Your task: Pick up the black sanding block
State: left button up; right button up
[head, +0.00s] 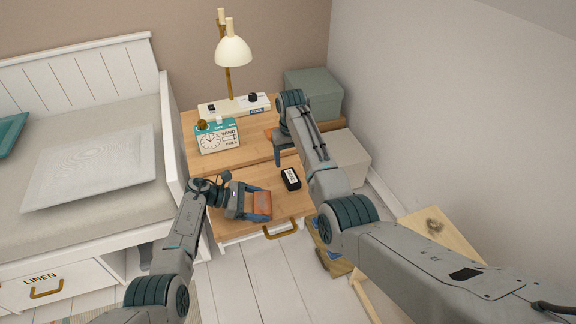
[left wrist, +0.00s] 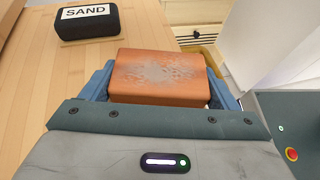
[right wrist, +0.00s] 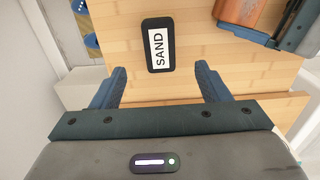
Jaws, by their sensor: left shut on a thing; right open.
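The black sanding block (head: 291,178) lies on the wooden desk top, with a white label reading SAND. It also shows in the left wrist view (left wrist: 87,21) and in the right wrist view (right wrist: 158,45). My left gripper (head: 258,205) is shut on an orange-brown block (left wrist: 160,76) with a worn grey patch, to the left of and nearer than the black block. My right gripper (right wrist: 158,88) is open and empty, with the black block ahead of and between its fingers in the right wrist view, not touching them. In the head view my right arm partly covers this gripper.
A grey-green box (head: 315,93) and a pale box (head: 345,157) are at the back right. A drawer handle (head: 281,230) is on the desk front. The bed (head: 90,211) borders the left side.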

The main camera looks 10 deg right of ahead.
aim_at(291, 176)
notch_tip(291, 176, down, 9)
jog(key=shift+w+f, duration=0.1)
jog(key=shift+f, duration=0.1)
dwell(0.4)
jog(key=shift+c, duration=0.4)
jog(key=c, duration=1)
jog(key=shift+r, duration=0.1)
notch_tip(291, 176, up, 10)
jog(key=shift+f, duration=0.1)
